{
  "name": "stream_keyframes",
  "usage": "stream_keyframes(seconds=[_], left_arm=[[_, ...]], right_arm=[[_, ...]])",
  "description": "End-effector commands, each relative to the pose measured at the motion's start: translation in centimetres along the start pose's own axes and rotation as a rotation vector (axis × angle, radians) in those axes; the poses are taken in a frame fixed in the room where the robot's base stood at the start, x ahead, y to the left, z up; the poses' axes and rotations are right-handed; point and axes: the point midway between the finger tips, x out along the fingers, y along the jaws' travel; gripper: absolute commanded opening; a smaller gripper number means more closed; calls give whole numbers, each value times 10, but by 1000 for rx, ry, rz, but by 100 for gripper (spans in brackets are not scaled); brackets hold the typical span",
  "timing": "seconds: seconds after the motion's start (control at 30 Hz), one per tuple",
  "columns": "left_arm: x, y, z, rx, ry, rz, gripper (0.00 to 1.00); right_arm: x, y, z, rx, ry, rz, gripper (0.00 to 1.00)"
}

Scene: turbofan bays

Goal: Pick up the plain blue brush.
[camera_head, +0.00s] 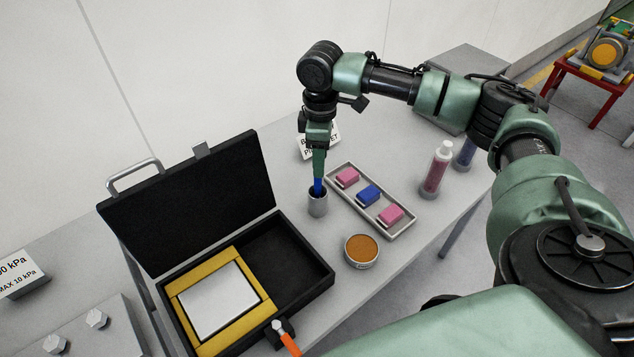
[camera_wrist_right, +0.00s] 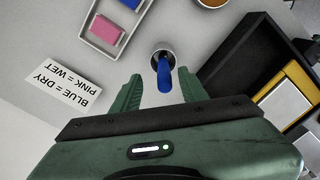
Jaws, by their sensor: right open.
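The plain blue brush (camera_head: 318,186) stands in a small grey metal cup (camera_head: 317,205) on the table, right of the open black case. In the right wrist view the brush (camera_wrist_right: 164,76) rises from the dark mouth of the cup (camera_wrist_right: 162,53). My right gripper (camera_head: 319,174) points down over the cup. Its green fingers are open, one on each side of the brush in the right wrist view, with gaps visible between brush and fingers. The brush's lower end is hidden in the cup. My left gripper is not in view.
A tray (camera_head: 341,200) with pink and blue blocks lies right of the cup. A round tin (camera_head: 361,251) stands in front. The black case (camera_head: 300,250) is at left. Bottles (camera_head: 437,168) stand at right. A sign (camera_wrist_right: 64,85) reads "BLUE = DRY, PINK = WET".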

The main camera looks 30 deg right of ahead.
Motion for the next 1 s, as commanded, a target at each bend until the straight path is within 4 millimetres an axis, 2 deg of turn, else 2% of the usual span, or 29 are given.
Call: stream_keyframes(seconds=[0.13, 0.3, 0.57, 0.6, 0.73, 1.0], left_arm=[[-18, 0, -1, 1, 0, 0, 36], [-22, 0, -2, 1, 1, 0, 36], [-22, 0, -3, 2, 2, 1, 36], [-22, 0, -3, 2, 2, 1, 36], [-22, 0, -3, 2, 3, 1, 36], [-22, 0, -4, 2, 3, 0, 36]], right_arm=[[18, -7, -1, -1, -3, -3, 43], [41, -6, -1, 0, -2, -1, 43], [46, -6, -2, 0, 0, 1, 43], [46, -6, -2, 0, 0, 1, 38], [46, -6, -2, 0, 1, 1, 2], [45, -6, -2, -1, 1, 1, 0]])
